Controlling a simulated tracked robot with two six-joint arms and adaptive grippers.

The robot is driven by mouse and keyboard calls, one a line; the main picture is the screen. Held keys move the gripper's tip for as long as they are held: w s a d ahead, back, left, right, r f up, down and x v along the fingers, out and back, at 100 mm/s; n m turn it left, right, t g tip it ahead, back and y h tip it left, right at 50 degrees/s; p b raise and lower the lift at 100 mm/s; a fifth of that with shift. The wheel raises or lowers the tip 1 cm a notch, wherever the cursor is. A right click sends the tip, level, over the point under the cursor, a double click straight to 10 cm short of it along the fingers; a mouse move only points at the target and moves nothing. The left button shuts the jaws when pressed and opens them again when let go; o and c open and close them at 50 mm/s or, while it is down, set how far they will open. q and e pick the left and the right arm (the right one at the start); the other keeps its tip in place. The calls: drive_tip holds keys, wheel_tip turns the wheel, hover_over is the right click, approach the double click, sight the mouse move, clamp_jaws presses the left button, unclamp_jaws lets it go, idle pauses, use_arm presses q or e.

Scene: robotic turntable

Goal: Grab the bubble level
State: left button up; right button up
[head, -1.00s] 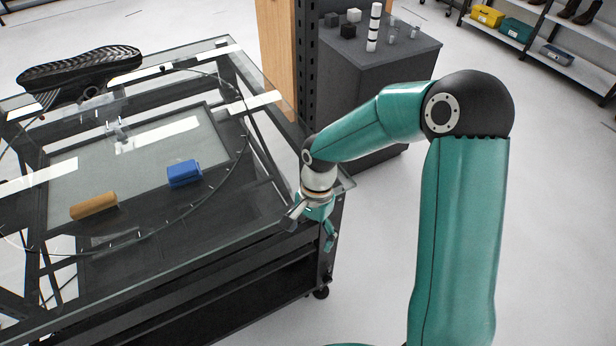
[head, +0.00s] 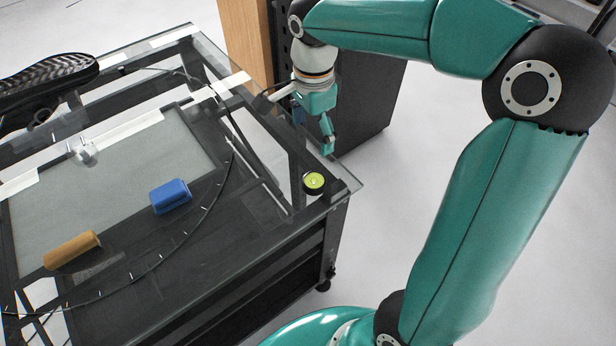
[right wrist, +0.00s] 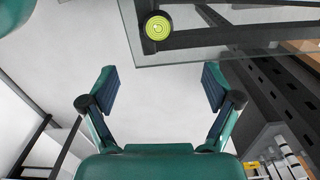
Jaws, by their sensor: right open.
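The bubble level (head: 314,183) is a small round disc with a yellow-green top and a dark rim. It lies on the glass tabletop near its right corner. It also shows at the top of the right wrist view (right wrist: 158,26), close to the glass edge. My right gripper (head: 326,146) is open and empty, above and beyond the level in the head view. In the right wrist view its two fingers (right wrist: 156,88) stand wide apart with floor between them, and the level is past the fingertips. My left gripper is not in view.
The glass table (head: 345,186) carries a blue block (head: 171,196), a tan block (head: 72,250) and a black shoe sole (head: 45,80). A dark cable curves across the glass. A dark cabinet (head: 370,105) and a wooden panel (head: 245,45) stand behind the right corner.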

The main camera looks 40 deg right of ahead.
hover_over(314, 180)
drive_tip(key=f, duration=1)
drive_tip(key=shift+s+d+f, duration=0.1)
drive_tip(key=shift+s+f, duration=0.1)
drive_tip(key=shift+w+f+p, duration=0.2)
drive_tip(key=shift+f+p, duration=0.25)
drive_tip(key=shift+f, duration=2.3)
drive_tip(key=c, duration=1.3)
drive_tip(key=shift+r, duration=0.1)
